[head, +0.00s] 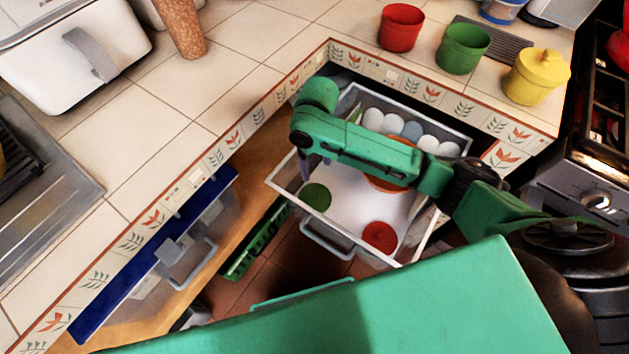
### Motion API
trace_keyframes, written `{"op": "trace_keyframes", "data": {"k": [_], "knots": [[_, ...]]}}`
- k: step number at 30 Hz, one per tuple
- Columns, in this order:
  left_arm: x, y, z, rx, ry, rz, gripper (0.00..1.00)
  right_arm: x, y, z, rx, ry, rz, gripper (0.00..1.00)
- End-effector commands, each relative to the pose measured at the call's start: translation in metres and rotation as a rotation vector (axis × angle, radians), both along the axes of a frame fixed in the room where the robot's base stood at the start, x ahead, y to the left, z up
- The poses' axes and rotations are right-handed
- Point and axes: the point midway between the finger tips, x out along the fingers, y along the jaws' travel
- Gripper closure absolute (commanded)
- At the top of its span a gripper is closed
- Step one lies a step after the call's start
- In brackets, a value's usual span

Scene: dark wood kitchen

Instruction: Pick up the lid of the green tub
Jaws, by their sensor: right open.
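The green tub (462,48) stands open, with no lid on it, on the tiled counter at the back right. A round green lid (315,197) lies flat on the white floor of the open drawer (345,217), near its left front corner. My right gripper (314,166) reaches over the drawer from the right and points down. It is open and empty, a little above and behind the green lid in the picture, apparently apart from it. My own arm hides part of the drawer. My left gripper is not in view.
A red lid (380,236) lies in the drawer's front right. An orange bowl (384,184) is partly hidden under my arm, and several white, egg-like things (374,119) line the back. A red tub (401,27) and a lidded yellow tub (537,76) flank the green tub.

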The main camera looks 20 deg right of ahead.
Motion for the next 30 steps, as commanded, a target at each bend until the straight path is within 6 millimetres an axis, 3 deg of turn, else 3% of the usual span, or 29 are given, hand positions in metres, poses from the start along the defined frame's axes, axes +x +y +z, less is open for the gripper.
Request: {"op": "trace_keyframes", "data": {"k": [6, 18, 26, 27, 30], "knots": [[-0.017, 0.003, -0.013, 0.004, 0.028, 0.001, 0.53, -0.001, 0.0, -0.059, -0.003, 0.004, -0.001, 0.26], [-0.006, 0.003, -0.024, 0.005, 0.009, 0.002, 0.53, -0.002, 0.005, -0.126, -0.002, 0.002, 0.0, 0.26], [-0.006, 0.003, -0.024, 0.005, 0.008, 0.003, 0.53, -0.002, 0.005, -0.135, -0.001, 0.0, 0.002, 0.26], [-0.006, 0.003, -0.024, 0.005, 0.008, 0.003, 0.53, -0.002, 0.005, -0.135, -0.001, 0.0, 0.002, 0.3], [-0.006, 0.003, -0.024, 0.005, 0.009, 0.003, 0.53, -0.002, 0.005, -0.135, -0.001, 0.0, 0.002, 0.68]]}}
